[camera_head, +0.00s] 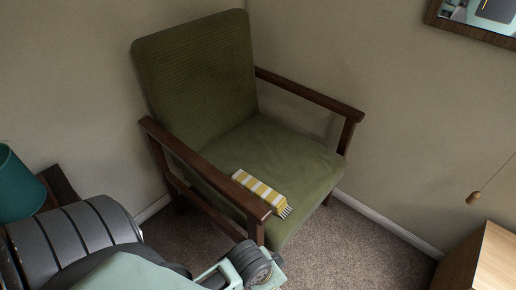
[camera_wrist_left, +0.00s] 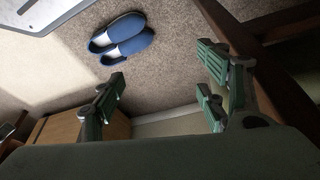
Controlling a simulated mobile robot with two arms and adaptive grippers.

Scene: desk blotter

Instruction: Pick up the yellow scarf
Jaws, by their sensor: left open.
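The yellow scarf (camera_head: 261,190) is folded into a narrow strip with white stripes and a pale fringe at its near end. It lies on the seat of the green armchair (camera_head: 293,150), beside the wooden armrest on the left. My left arm comes in from the bottom left of the head view, below the front of the chair. In the left wrist view my left gripper (camera_wrist_left: 161,95) is open, with its green fingers wide apart and nothing between them. The scarf is not in that wrist view. My right gripper is not in view.
The chair's dark wooden armrest (camera_head: 205,170) stands between my left arm and the scarf. A wooden cabinet (camera_head: 492,262) is at the lower right. Blue slippers (camera_wrist_left: 122,38) lie on the carpet in the wrist view. A teal object (camera_head: 18,185) is at the left edge.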

